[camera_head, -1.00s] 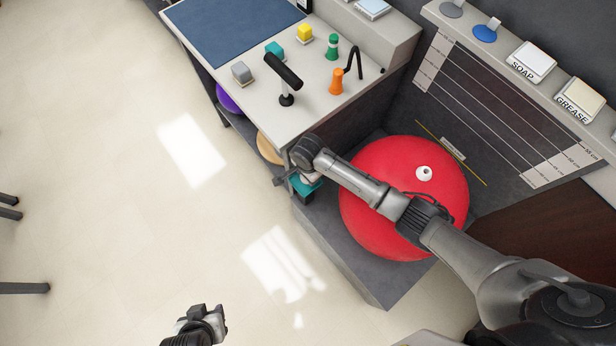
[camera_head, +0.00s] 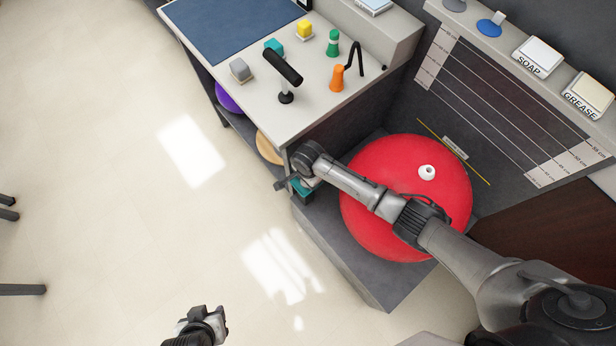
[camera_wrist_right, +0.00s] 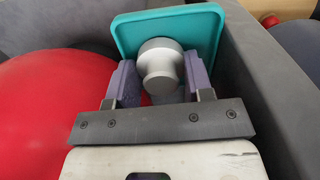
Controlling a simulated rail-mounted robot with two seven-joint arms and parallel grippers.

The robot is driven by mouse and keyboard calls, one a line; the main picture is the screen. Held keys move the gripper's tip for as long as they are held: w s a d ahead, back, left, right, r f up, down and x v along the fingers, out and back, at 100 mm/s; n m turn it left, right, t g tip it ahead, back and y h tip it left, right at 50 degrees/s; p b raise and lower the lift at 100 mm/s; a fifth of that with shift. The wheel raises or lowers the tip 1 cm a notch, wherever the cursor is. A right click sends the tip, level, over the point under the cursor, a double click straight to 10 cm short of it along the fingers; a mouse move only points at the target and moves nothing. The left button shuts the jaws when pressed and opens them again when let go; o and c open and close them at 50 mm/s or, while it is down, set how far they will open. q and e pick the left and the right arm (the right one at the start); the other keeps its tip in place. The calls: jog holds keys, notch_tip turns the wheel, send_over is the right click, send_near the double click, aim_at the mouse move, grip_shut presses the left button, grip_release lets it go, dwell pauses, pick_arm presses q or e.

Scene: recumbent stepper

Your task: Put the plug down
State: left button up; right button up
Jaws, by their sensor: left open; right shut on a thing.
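My right gripper (camera_wrist_right: 163,85) is shut on a silver round-headed piece (camera_wrist_right: 160,62), which I take to be the plug. Its lower end is hidden. A teal rimmed square (camera_wrist_right: 205,30) lies just beyond the silver piece; whether they touch I cannot tell. In the head view my right gripper (camera_head: 292,184) is at the front corner of the bench, with the teal square (camera_head: 303,196) under it, mostly covered by my wrist. My left gripper (camera_head: 214,322) is open and empty over the floor at the bottom.
A big red ball (camera_head: 365,220) with a white cap (camera_head: 427,172) sits beside my right arm in a grey box (camera_head: 350,268). The bench (camera_head: 255,100) carries coloured pegs, blocks and a black-handled stand (camera_head: 285,75). The floor (camera_head: 110,200) at left is mostly clear.

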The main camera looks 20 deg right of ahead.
jog(key=shift+s+d+f, duration=0.15)
jog(key=shift+s+f, duration=0.05)
jog(key=shift+f, duration=0.35)
jog(key=o, duration=0.7)
jog(key=shift+f, duration=0.1)
jog(key=shift+c, duration=0.2)
jog(key=o, duration=0.3)
jog(key=shift+w, duration=0.15)
jog(key=shift+o, duration=0.7)
jog(key=r+p, duration=0.4)
jog(key=r, duration=0.8)
jog(key=shift+a+p, duration=0.2)
jog(key=shift+p, duration=0.1)
jog(key=shift+r, duration=0.9)
